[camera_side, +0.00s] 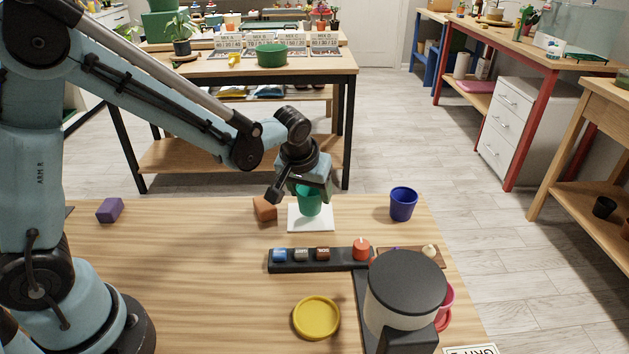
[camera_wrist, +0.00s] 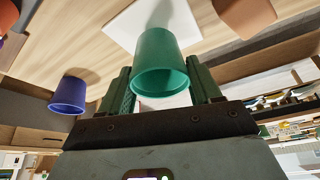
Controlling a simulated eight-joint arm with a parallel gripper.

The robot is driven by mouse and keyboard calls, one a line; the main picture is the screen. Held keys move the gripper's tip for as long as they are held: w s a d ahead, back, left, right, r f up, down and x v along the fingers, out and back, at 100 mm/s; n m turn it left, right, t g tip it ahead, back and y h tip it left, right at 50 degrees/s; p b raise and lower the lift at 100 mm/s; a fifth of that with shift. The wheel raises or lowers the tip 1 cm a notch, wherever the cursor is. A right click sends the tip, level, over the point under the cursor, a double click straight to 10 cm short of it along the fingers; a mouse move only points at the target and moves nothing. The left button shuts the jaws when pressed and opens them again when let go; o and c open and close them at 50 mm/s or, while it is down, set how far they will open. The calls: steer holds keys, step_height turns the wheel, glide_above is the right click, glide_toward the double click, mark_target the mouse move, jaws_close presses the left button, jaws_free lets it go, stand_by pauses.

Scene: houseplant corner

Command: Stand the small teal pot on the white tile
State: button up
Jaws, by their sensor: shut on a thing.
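The small teal pot (camera_side: 308,203) is upright between the fingers of my gripper (camera_side: 307,189). In the wrist view the pot (camera_wrist: 163,65) has its open rim towards the camera, with one finger of my gripper (camera_wrist: 163,88) on each side. The white tile (camera_side: 296,224) lies flat on the wooden table under the pot, and it also shows behind the pot's base in the wrist view (camera_wrist: 128,29). A shadow falls on the tile by the pot. Whether the pot's base touches the tile I cannot tell.
A terracotta-coloured block (camera_side: 264,209) lies close to the tile's left edge. A blue pot (camera_side: 403,203) stands to its right. A dark strip with buttons (camera_side: 320,260) lies in front, and a yellow saucer (camera_side: 316,318) nearer. A purple block (camera_side: 110,210) is far left.

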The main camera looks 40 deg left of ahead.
steer(key=shift+f, duration=0.7)
steer(key=shift+f, duration=0.1)
steer(key=o, duration=1.1)
steer(key=shift+c, duration=0.2)
steer(key=v, duration=1.1)
steer(key=s+a+m+t+h, duration=0.1)
steer(key=s+a+m+t, duration=0.2)
steer(key=s, duration=0.8)
steer(key=shift+s+a+r+m+h, duration=0.2)
steer(key=shift+r+m+h, duration=0.2)
steer(key=shift+m, duration=0.4)
